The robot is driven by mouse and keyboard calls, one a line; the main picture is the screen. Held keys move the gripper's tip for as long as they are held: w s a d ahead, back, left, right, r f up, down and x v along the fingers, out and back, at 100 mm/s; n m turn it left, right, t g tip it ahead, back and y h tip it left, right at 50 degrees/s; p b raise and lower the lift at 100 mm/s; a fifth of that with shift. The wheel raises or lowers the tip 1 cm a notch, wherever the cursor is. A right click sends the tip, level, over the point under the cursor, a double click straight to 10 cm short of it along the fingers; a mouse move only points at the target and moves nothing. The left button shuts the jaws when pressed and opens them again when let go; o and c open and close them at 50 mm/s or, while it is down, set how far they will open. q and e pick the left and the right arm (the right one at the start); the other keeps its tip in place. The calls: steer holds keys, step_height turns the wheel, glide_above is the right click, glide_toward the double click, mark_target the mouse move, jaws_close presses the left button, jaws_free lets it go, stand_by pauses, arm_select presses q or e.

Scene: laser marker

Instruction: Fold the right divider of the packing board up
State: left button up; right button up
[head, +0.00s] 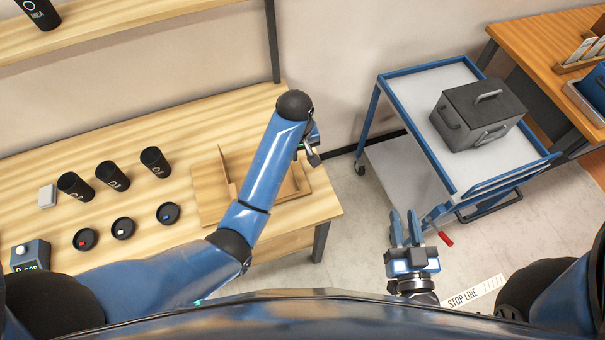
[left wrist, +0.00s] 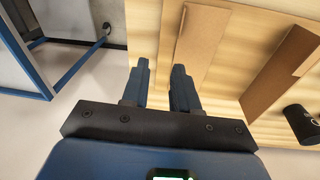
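The tan packing board (head: 212,201) lies on the wooden table, partly hidden behind my left arm. A thin left divider (head: 225,172) stands at its left side. The brown right divider (head: 297,180) is at its right side; its exact angle is hard to tell. In the left wrist view, the right divider (left wrist: 203,38) and left divider (left wrist: 272,72) show as brown strips. My left gripper (left wrist: 161,85) is open and empty, with one finger overlapping the right divider's near end in that view; contact cannot be judged. My right gripper (head: 404,226) is open and empty over the floor.
Several black cups (head: 111,175) and lids (head: 123,228) stand left of the board. A blue cart (head: 413,84) with a grey box (head: 478,112) stands to the right, apart from the table. Floor lies between them.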

mark_target(296, 179)
arm_select(q)
steer(key=shift+n+g+y, duration=0.3)
steer(key=shift+n+g, duration=0.2)
steer(key=shift+g, duration=0.1)
steer(key=s+f, duration=0.1)
steer(key=f, duration=0.2)
steer(key=a+f, duration=0.1)
steer(key=f, duration=0.3)
steer(key=s+f, duration=0.1)
steer(key=f, duration=0.3)
steer(key=shift+s+a+p, duration=0.2)
steer(key=shift+s+p, duration=0.1)
steer(key=shift+p, duration=0.05)
jaws_close()
stand_by(0.6)
